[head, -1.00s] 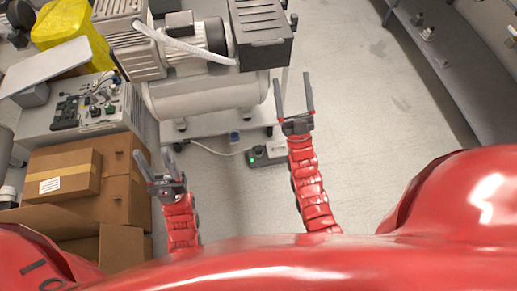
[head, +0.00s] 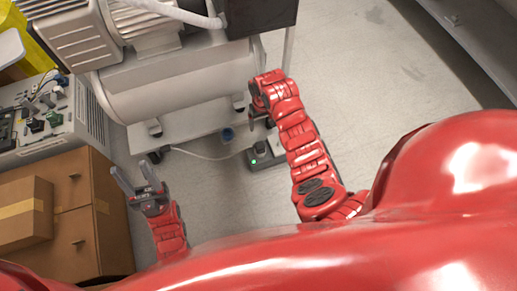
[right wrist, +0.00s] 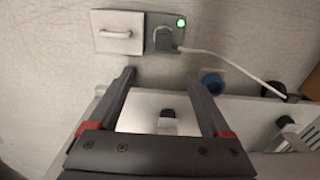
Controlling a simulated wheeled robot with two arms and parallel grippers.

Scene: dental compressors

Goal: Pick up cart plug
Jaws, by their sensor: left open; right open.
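The cart plug (head: 260,148) is a dark grey plug sitting in a small floor outlet box (head: 267,160) with a green light. In the right wrist view the plug (right wrist: 165,40) is in the dark socket half beside the green light, and a white cord runs from it to the right. My right gripper (right wrist: 160,76) is open and empty, its fingertips just short of the plug in that view. In the head view my right gripper (head: 255,122) points down near the box, partly hidden by its own wrist. My left gripper (head: 134,176) is open and empty, left of the box.
A cart (head: 180,126) carrying a compressor tank (head: 185,80) stands just beyond the box. A blue round part (head: 228,135) is by the cart's lower edge. Cardboard boxes (head: 70,215) and an equipment case (head: 50,115) stand at left. The floor (head: 385,90) at right is clear.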

